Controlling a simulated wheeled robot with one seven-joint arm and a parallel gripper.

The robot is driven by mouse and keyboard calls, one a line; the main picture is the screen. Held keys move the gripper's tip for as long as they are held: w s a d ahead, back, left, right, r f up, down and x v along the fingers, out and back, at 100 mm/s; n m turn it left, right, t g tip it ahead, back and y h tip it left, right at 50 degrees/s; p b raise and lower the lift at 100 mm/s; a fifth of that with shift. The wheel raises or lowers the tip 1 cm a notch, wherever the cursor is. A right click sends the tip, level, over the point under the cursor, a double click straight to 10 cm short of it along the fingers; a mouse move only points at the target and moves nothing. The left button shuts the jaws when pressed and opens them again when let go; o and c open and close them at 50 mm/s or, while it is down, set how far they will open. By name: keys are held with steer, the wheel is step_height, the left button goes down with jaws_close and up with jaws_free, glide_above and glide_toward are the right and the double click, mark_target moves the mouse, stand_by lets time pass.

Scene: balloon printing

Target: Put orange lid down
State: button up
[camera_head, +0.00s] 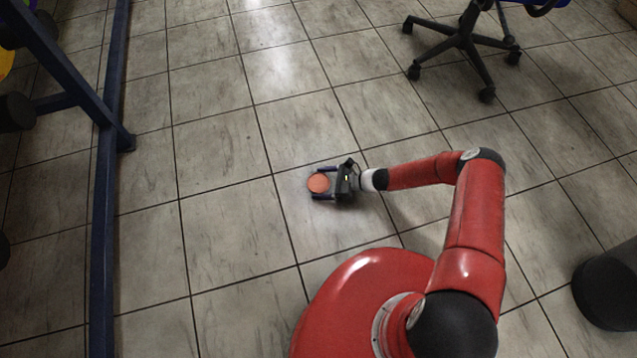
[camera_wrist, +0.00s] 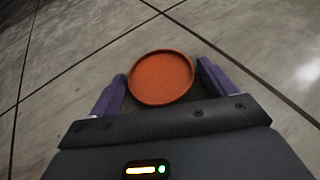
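The orange lid (camera_head: 318,183) is a shallow round disc with a raised rim, seen over the tiled floor in the head view. It also shows in the wrist view (camera_wrist: 161,78), between the two purple fingers. My gripper (camera_head: 322,183) is open, with one finger on each side of the lid.
The grey tiled floor (camera_head: 225,225) around the lid is clear. A dark blue metal frame (camera_head: 104,220) stands on the left. A wheeled office chair base (camera_head: 463,40) is at the top right, and a black round object (camera_head: 607,290) is at the right edge.

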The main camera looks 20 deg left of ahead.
steer(key=c, duration=0.7)
steer(key=shift+r, duration=0.15)
